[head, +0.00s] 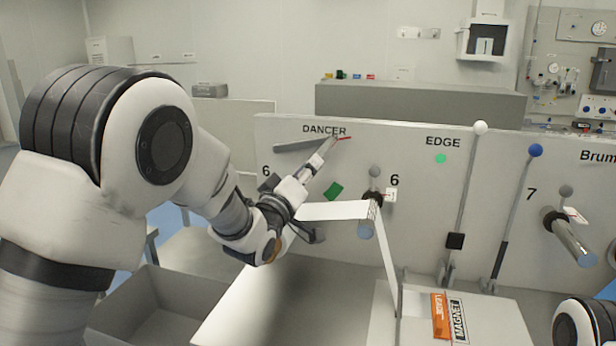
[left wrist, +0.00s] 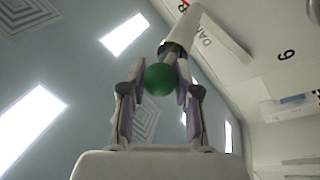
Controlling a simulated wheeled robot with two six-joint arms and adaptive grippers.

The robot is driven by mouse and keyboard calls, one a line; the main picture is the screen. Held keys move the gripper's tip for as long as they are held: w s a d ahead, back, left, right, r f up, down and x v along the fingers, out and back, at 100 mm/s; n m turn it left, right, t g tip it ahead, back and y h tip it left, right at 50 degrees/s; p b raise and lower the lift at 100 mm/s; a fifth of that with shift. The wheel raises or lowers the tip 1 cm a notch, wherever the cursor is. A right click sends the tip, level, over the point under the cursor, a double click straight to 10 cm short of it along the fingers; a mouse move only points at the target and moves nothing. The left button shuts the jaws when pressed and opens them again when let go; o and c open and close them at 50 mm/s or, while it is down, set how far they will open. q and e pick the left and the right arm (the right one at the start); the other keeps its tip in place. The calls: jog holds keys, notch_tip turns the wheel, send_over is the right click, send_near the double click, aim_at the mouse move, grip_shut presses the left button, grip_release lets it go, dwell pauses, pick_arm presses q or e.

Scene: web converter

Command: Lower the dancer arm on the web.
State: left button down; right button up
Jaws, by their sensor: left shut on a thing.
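The dancer arm (head: 298,146) is a grey bar on the light panel, just under the word DANCER, lying nearly level and rising slightly to the right. In the left wrist view, a green ball knob (left wrist: 160,79) sits between the two fingers, with a pale cylinder (left wrist: 181,32) just beyond it. My left gripper (head: 326,148) reaches up to the bar's right end and is shut on the knob; its fingers hide the knob in the head view. The white web (head: 335,211) runs level to a roller (head: 366,222), then down. My right gripper is out of view.
Right of the web stand a white-knobbed lever (head: 466,195) and a blue-knobbed lever (head: 518,205). A box with an orange label (head: 440,316) is at the front. An open grey bin (head: 150,310) is below my left arm.

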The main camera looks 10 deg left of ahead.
pick_arm(q)
jog(key=shift+r, duration=0.15)
jog(key=c, duration=0.8)
grip_release()
jog(key=shift+d, duration=0.1)
jog(key=v, duration=1.2)
jog(key=shift+d, duration=0.1)
